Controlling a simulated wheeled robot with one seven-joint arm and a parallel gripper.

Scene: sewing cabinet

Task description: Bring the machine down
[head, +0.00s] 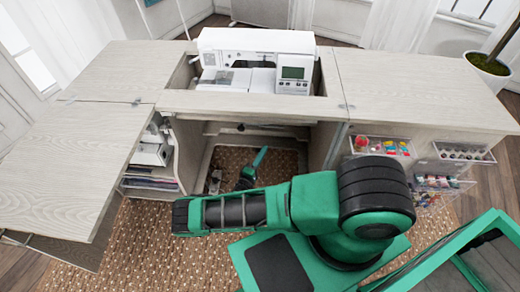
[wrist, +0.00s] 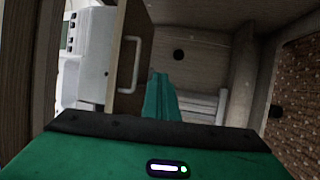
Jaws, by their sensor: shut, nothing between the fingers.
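The white sewing machine (head: 255,60) sits upright in the opening of the pale wood cabinet top, its small screen at the right. In the wrist view, turned sideways, part of the machine (wrist: 97,50) shows at the left. Beside it is a wooden panel (wrist: 133,20) with a pale bar handle (wrist: 129,64). My gripper (head: 262,153) is inside the open cabinet space, below the machine. In the wrist view its green fingers (wrist: 158,78) are together and empty, to the right of the handle. I cannot tell the gap in depth between them.
Clear bins of sewing supplies (head: 382,147) hang on the right door. A potted plant (head: 488,65) stands at far right. Cabinet side walls (head: 325,140) flank my arm.

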